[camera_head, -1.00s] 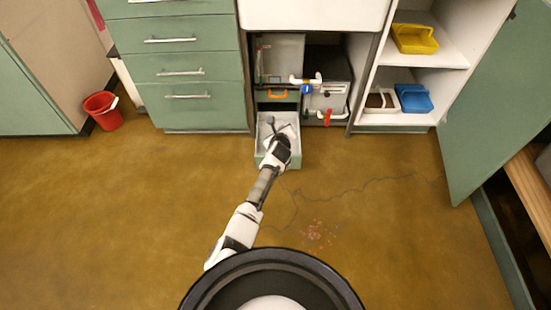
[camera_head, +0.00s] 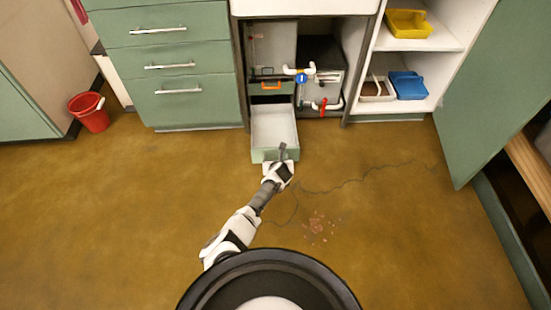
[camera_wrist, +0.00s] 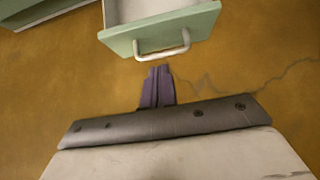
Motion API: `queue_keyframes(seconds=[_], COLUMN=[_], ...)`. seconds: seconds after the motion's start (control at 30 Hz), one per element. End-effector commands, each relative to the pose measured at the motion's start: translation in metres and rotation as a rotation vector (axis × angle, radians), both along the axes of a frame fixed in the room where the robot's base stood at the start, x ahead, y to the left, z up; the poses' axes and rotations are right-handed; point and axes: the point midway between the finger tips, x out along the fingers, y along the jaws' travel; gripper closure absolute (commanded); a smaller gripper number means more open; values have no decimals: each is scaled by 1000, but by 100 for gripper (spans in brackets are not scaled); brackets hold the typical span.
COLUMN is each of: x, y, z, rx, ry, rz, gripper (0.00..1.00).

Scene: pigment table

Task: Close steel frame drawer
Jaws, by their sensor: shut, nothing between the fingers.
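The steel frame drawer (camera_head: 273,127) is pulled out low in the open bay under the white counter, with a pale, empty inside and a green front. The wrist view shows its green front (camera_wrist: 120,42) with a whitish bar handle (camera_wrist: 163,50). My gripper (camera_head: 283,152) is at the front of the drawer in the head view. In the wrist view my gripper (camera_wrist: 160,70) has its fingers together, pointing at the handle from just in front of it. Nothing is between the fingers. I cannot tell whether the tips touch the handle.
Above the drawer is a smaller green drawer front with an orange handle (camera_head: 271,86). White pipes with a red valve (camera_head: 325,105) are right of it. A green cabinet door (camera_head: 490,95) stands open at right. A red bucket (camera_head: 90,112) is at left.

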Motion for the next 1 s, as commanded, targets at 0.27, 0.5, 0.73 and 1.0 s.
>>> queue_keyframes(seconds=[0.27, 0.5, 0.73, 1.0], x=[18, 33, 49, 73], y=[0, 0, 0, 0], z=[-24, -38, -48, -47], rx=[0, -1, 1, 0], ry=[-2, -2, -4, -2], rz=[0, 0, -1, 0], gripper=[100, 100, 100, 100])
